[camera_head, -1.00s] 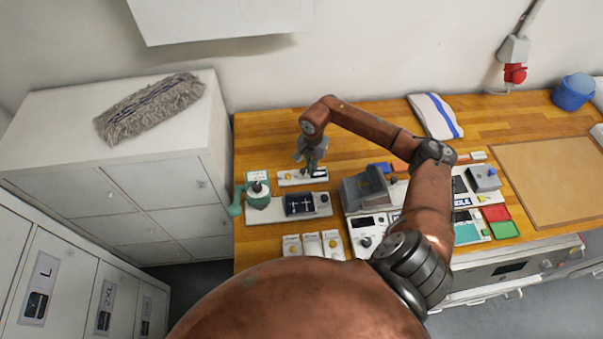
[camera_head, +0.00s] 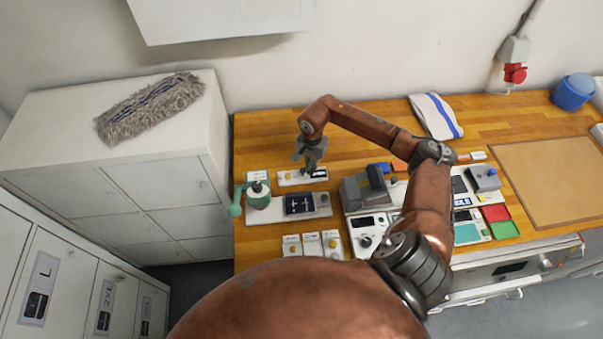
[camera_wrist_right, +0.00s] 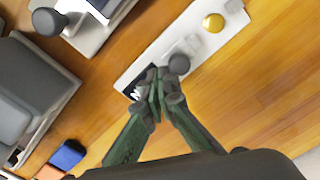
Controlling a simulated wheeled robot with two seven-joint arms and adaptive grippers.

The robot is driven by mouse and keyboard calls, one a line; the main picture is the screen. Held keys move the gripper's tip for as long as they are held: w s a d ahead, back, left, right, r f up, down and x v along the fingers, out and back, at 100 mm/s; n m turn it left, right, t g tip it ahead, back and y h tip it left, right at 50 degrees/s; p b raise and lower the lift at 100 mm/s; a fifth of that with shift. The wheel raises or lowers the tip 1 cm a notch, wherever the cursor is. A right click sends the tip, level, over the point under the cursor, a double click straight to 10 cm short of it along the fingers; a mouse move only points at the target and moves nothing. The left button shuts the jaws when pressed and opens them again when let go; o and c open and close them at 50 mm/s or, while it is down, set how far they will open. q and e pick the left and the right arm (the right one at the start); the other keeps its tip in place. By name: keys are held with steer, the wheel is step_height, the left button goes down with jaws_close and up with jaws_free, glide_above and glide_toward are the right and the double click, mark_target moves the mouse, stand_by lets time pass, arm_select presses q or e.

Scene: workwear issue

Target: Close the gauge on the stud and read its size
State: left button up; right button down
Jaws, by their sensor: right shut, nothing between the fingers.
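A narrow white gauge strip (camera_head: 287,182) lies near the back left of the bench. In the right wrist view, the strip (camera_wrist_right: 222,42) carries a round yellow piece (camera_wrist_right: 213,22) at one end, small pale blocks (camera_wrist_right: 192,43) near its middle, a grey knob (camera_wrist_right: 179,64) and a dark display (camera_wrist_right: 143,84). I cannot tell for sure which piece is the stud, and the reading is not legible. My right gripper (camera_head: 312,167), also in the wrist view (camera_wrist_right: 163,88), is shut and empty over the display end, beside the knob, and partly hides the display. Contact is unclear. My left gripper is not in view.
A green hand-lever device (camera_head: 258,196) stands left of a dark tray (camera_head: 299,204). Three small white units (camera_head: 311,245) sit in front. Grey equipment (camera_head: 364,193) and a blue block (camera_head: 376,175) stand to the right. Bare wood lies behind the strip.

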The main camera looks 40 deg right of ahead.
steer(key=shift+w+a+b, duration=0.25)
steer(key=shift+w+a, duration=0.1)
steer(key=shift+a, duration=0.3)
steer(key=shift+w+a+b, duration=0.2)
steer(key=shift+w+a, duration=0.1)
steer(key=shift+a, duration=0.3)
stand_by(1.0)
steer(key=shift+s+d, duration=0.2)
steer(key=shift+d, duration=0.2)
steer(key=shift+s+d, duration=0.1)
steer(key=shift+d, duration=0.05)
step_height(320, 180, up, 8)
steer(key=p, duration=0.2)
steer(key=shift+p, duration=0.35)
stand_by(0.4)
steer(key=shift+s, duration=0.1)
stand_by(0.4)
